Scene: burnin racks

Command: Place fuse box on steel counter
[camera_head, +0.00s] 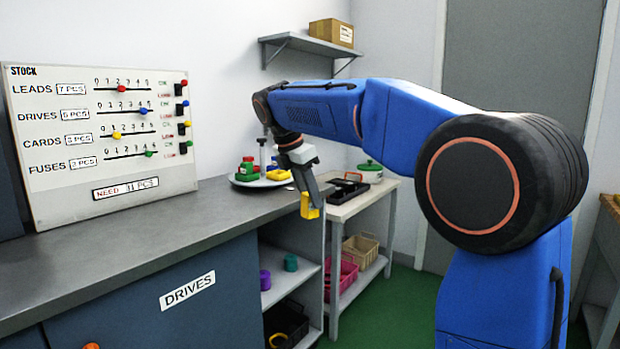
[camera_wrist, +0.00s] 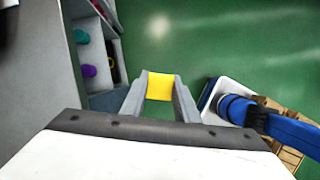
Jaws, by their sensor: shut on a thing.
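My gripper (camera_head: 306,196) is shut on a yellow block, which I take to be the fuse box (camera_head: 309,211). In the wrist view the yellow block (camera_wrist: 160,87) sits between the two grey fingers, with green floor beyond it. The block hangs in the air in front of the counter's right end. The steel counter (camera_head: 150,232) is the long grey top running from the left front to the middle. It also shows at the left of the wrist view (camera_wrist: 32,90). The block's underside and far faces are hidden.
A stock board (camera_head: 105,140) stands on the counter's left part. A round tray (camera_head: 262,182) with red and green pieces is at its far end. A small table (camera_head: 345,205) with a black tray (camera_head: 347,188) stands behind. The counter's front middle is clear. Open shelves (camera_head: 290,280) lie below.

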